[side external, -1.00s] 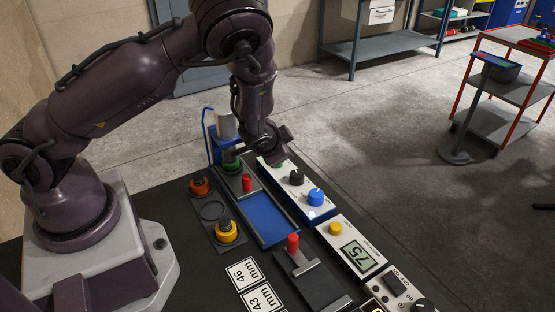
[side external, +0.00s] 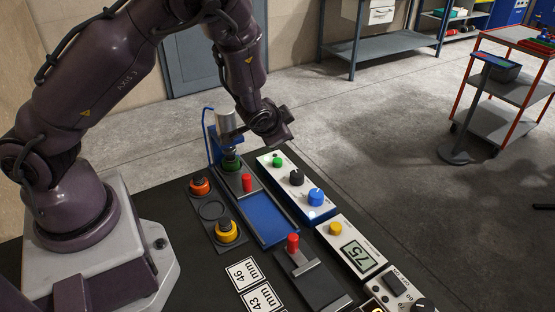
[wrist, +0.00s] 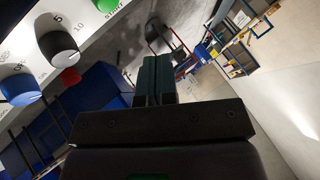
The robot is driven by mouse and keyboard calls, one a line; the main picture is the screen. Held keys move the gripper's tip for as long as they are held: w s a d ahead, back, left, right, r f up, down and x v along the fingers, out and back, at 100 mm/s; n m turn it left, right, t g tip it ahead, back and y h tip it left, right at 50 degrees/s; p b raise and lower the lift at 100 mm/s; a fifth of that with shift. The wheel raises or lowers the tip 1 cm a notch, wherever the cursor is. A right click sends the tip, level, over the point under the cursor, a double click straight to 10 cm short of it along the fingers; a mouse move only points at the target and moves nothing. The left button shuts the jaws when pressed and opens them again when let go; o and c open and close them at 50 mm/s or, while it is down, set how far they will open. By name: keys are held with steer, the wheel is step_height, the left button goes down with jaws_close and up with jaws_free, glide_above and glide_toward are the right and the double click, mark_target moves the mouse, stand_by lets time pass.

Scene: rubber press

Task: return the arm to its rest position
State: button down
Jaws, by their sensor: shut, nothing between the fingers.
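My gripper (side external: 235,138) is above the far end of the table, beside the press's grey cylinder (side external: 226,122). Its fingers are shut and hold nothing. In the wrist view the closed fingers (wrist: 156,82) point toward the room, with the control box (wrist: 50,40) to their left. In the side view the arm is raised and bent at the elbow. A green piece (side external: 232,163) sits under the press cylinder. Whether the gripper touches the press is hard to tell in the side view.
The white control box (side external: 297,182) has green, black and blue knobs. A blue tray (side external: 265,217), a red-handled fixture (side external: 312,278), a holder with orange and yellow pieces (side external: 212,211) and a display reading 75 (side external: 356,256) share the table. Air above the table is clear.

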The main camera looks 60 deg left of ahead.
stand_by(0.4)
steer(key=shift+s+a+f, duration=0.1)
steer(key=shift+s+f, duration=0.15)
steer(key=shift+s, duration=0.1)
steer(key=s+d+r+n+g+h, duration=0.2)
steer(key=s+d+r+g+h, duration=0.15)
steer(key=s+d+g, duration=0.5)
steer(key=s+r+t+h, duration=0.1)
steer(key=s+r+t, duration=0.2)
steer(key=s+r, duration=0.3)
steer(key=s+d+r+t+h, duration=0.1)
steer(key=s+r+t, duration=0.2)
steer(key=s+r, duration=0.4)
step_height(320, 180, up, 8)
steer(key=shift+s+f+t, duration=0.1)
steer(key=shift+s+t, duration=0.2)
steer(key=shift+t, duration=0.05)
